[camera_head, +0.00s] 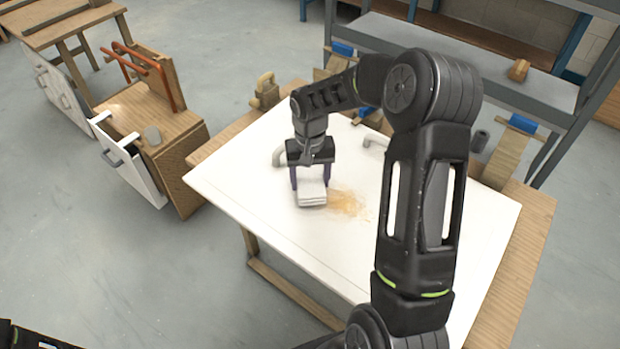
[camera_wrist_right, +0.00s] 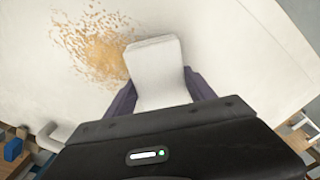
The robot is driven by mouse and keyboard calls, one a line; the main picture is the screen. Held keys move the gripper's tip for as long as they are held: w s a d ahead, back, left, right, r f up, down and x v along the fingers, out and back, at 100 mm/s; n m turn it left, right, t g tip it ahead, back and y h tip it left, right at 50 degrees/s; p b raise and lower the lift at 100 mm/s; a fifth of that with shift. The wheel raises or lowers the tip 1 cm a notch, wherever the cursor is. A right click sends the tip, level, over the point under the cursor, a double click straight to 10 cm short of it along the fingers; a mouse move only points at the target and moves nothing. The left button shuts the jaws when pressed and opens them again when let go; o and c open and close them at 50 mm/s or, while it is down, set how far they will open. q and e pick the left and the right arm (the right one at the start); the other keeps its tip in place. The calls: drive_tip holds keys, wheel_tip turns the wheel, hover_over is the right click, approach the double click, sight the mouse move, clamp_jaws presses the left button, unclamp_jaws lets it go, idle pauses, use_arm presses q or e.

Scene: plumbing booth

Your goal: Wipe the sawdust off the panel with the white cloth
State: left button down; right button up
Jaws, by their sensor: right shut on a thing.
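The white panel (camera_head: 240,190) lies flat on a wooden workbench. A patch of tan sawdust (camera_head: 347,204) lies near its middle, and it also shows in the wrist view (camera_wrist_right: 97,45). My right gripper (camera_head: 311,183) is shut on the folded white cloth (camera_head: 312,193), just left of the sawdust in the head view. In the wrist view the cloth (camera_wrist_right: 157,72) sits between the fingers, its edge beside the sawdust. The cloth appears to be at the panel surface, but contact cannot be told for sure. My left gripper does not show.
White pipe pieces lie on the panel's far side, one left of my right gripper (camera_head: 279,157). A wooden clamp-like object (camera_head: 265,92) stands on the bench's far corner. A wooden cabinet (camera_head: 160,135) is at left, a grey shelf (camera_head: 480,75) behind. My right arm hides part of the panel.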

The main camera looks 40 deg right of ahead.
sight(321, 186)
drive_tip(key=shift+f+b, duration=0.5)
drive_tip(key=shift+f, duration=0.25)
drive_tip(key=shift+s+d+r, duration=0.1)
drive_tip(key=shift+s+d, duration=0.15)
drive_tip(key=shift+s, duration=0.6)
drive_tip(key=shift+s+d+r, duration=0.1)
drive_tip(key=shift+s+d, duration=0.15)
drive_tip(key=shift+s, duration=0.55)
drive_tip(key=shift+f, duration=0.1)
drive_tip(key=shift+s+d+f+b, duration=0.15)
drive_tip(key=shift+s+d, duration=0.1)
drive_tip(key=shift+s, duration=0.6)
drive_tip(key=shift+s+d+r+b, duration=0.15)
drive_tip(key=shift+s+d, duration=0.1)
drive_tip(key=shift+s, duration=0.55)
drive_tip(key=shift+s+f, duration=0.1)
drive_tip(key=shift+f, duration=0.05)
drive_tip(key=shift+s, duration=0.1)
drive_tip(key=shift+s+d, duration=0.25)
drive_tip(key=shift+s, duration=0.55)
drive_tip(key=shift+s+d, duration=0.25)
drive_tip(key=shift+s, duration=0.55)
